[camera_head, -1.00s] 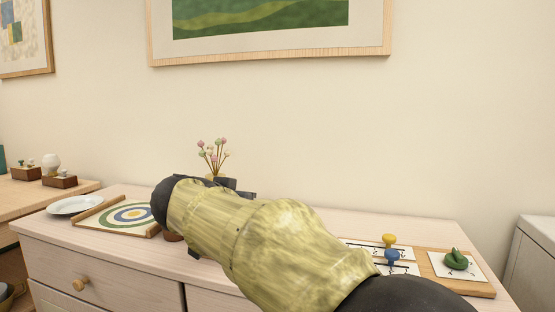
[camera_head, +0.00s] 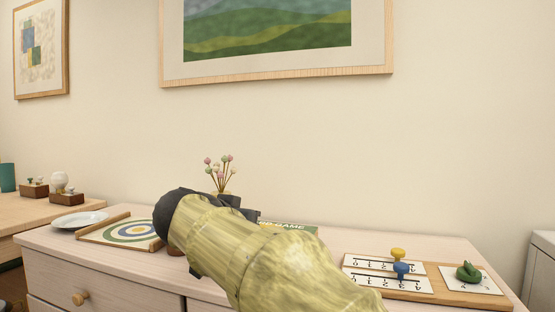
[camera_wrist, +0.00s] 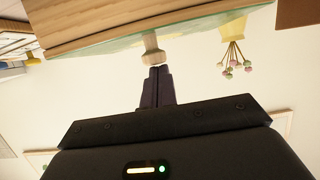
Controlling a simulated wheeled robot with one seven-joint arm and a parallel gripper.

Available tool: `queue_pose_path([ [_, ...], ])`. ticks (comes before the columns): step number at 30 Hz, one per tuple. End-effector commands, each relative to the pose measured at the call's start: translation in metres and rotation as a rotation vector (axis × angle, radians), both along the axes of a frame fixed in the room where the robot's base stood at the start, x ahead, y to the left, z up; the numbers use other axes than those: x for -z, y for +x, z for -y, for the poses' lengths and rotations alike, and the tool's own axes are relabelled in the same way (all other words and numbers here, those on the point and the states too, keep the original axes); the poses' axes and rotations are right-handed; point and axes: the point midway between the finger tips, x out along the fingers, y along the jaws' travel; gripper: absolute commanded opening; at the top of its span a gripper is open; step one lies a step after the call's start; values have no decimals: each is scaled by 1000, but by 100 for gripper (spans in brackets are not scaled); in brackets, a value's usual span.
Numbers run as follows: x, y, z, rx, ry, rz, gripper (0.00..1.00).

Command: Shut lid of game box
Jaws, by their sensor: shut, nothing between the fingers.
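The game box is mostly hidden behind my arm in the head view. A green strip of its lid (camera_head: 290,227) with part of the word "GAME" shows past the arm. The wrist view appears upside down. There the wooden box side (camera_wrist: 110,22) and a thin green edge of the lid fill the top, with a pale knob (camera_wrist: 153,48) at that edge. My gripper (camera_wrist: 156,72) is shut and empty, its tips at or very close to the knob; I cannot tell whether they touch. The lid looks nearly flat, but its exact angle is unclear.
A flower vase (camera_wrist: 233,27) stands behind the box. A target board (camera_head: 128,231) and white plate (camera_head: 79,220) lie left on the dresser (camera_head: 105,268). A wooden board with cards and pegs (camera_head: 440,294) lies right. The wall is close behind.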

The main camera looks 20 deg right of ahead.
Motion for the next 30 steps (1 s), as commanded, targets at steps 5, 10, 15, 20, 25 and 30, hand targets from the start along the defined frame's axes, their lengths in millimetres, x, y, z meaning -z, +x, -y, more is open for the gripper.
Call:
queue_pose_path([
  [5, 5, 0, -1, 4, 6, -18, 0],
  [10, -18, 0, -1, 3, 4, -10, 0],
  [15, -44, -6, -6, -1, 2, -3, 0],
  [20, -52, -30, -27, -3, 1, -1, 0],
  [25, -60, -54, -49, -3, 0, 0, 0],
  [30, -64, -69, -62, -1, 1, -1, 0],
])
